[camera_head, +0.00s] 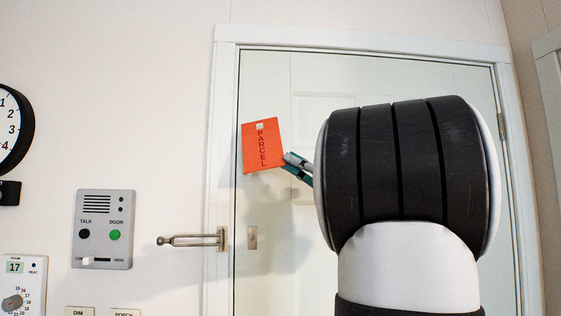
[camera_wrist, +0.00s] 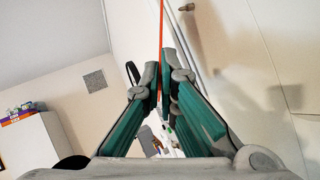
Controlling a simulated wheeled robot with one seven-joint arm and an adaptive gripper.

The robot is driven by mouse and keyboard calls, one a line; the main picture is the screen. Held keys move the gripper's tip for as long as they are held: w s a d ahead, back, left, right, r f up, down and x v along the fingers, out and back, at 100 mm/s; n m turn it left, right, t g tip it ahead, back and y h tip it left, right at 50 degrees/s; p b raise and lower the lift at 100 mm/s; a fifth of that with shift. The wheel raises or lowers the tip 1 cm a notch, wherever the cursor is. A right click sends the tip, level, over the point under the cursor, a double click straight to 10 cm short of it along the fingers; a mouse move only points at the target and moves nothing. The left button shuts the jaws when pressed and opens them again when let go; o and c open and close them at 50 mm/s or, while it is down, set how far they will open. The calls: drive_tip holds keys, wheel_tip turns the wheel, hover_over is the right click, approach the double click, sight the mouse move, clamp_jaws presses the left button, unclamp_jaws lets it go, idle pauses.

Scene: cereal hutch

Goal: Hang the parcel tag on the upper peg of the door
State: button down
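The orange parcel tag (camera_head: 262,150) is upright and slightly tilted in front of the door (camera_head: 312,215), near its left edge. A small pale square shows near its top; I cannot tell if this is its hole or a peg. My gripper (camera_head: 289,166) is shut on the tag's lower right edge. In the wrist view, the tag (camera_wrist: 161,25) is a thin orange strip, edge-on between the fingertips (camera_wrist: 161,84). A small brownish peg-like part (camera_wrist: 187,7) shows on the door there, apart from the tag. My arm hides much of the door's right side.
A metal swing latch (camera_head: 190,240) sticks out from the door frame, below left of the tag. The left wall carries an intercom panel (camera_head: 104,246), a clock (camera_head: 12,132), a thermostat (camera_head: 24,281) and labelled plates. The door above the tag looks clear.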

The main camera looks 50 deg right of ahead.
drive_tip(key=shift+w+d+f, duration=0.2)
drive_tip(key=shift+w+d, duration=0.4)
drive_tip(key=shift+d, duration=0.05)
drive_tip(key=shift+w+d+f, duration=0.15)
drive_tip(key=shift+w+d, duration=0.4)
drive_tip(key=shift+d, duration=0.1)
drive_tip(key=c, duration=1.7)
unclamp_jaws()
drive_tip(key=shift+s, duration=0.15)
drive_tip(key=v, duration=1.1)
drive_tip(key=shift+s+d+f, duration=0.1)
drive_tip(key=shift+s+f, duration=0.1)
drive_tip(key=shift+s, duration=0.15)
